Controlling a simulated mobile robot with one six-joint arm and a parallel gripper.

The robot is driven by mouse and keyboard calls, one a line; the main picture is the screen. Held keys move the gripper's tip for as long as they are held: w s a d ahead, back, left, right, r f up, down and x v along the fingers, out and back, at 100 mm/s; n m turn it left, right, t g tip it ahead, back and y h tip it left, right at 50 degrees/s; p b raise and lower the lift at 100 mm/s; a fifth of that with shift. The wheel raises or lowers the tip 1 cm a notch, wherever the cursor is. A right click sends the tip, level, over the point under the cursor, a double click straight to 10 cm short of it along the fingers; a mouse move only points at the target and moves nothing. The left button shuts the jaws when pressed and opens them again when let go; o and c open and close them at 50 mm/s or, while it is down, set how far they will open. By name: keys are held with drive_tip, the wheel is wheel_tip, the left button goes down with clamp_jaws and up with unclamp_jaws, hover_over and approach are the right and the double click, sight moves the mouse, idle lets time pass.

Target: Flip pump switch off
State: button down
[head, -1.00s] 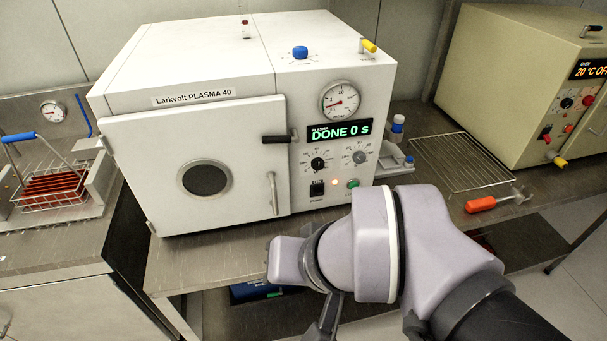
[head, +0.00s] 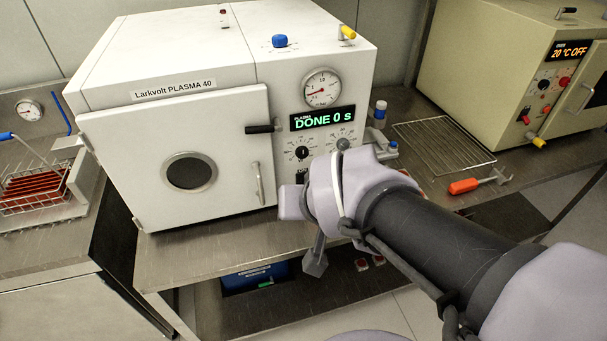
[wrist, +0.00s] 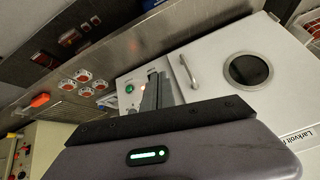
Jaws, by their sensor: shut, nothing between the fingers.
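The white plasma machine (head: 172,123) stands on the steel bench, its door shut and its display (head: 323,118) reading DONE 0 s. The black pump switch (head: 301,177) sits low on its front panel, under the left dial, and my wrist covers part of it in the head view. I cannot tell its position. In the wrist view my gripper (wrist: 157,77) is shut and empty, with its fingers in front of the panel near a green button (wrist: 129,88) and a small lit orange lamp (wrist: 144,85). The fingers seem to hide the switch there. Contact cannot be told.
The door handle (head: 258,184) and black latch (head: 262,129) stick out left of the panel. A wire rack (head: 444,147) and an orange-handled tool (head: 466,186) lie to the right. A cream oven (head: 500,60) stands beyond.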

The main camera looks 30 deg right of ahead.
drive_tip(key=w+d+f+n+t, duration=0.2)
drive_tip(key=w+d+f, duration=0.4)
drive_tip(key=w+d, duration=0.2)
drive_tip(key=shift+w+d+t+h, duration=0.3)
drive_tip(key=shift+w+t, duration=0.1)
drive_tip(key=shift+w, duration=0.85)
drive_tip(key=shift+p, duration=0.4)
drive_tip(key=p+x, duration=0.2)
drive_tip(key=x, duration=0.7)
drive_tip(key=shift+f, duration=0.2)
drive_tip(key=shift+w+d+f, duration=0.1)
drive_tip(key=shift+w+f, duration=0.05)
drive_tip(key=shift+w, duration=0.2)
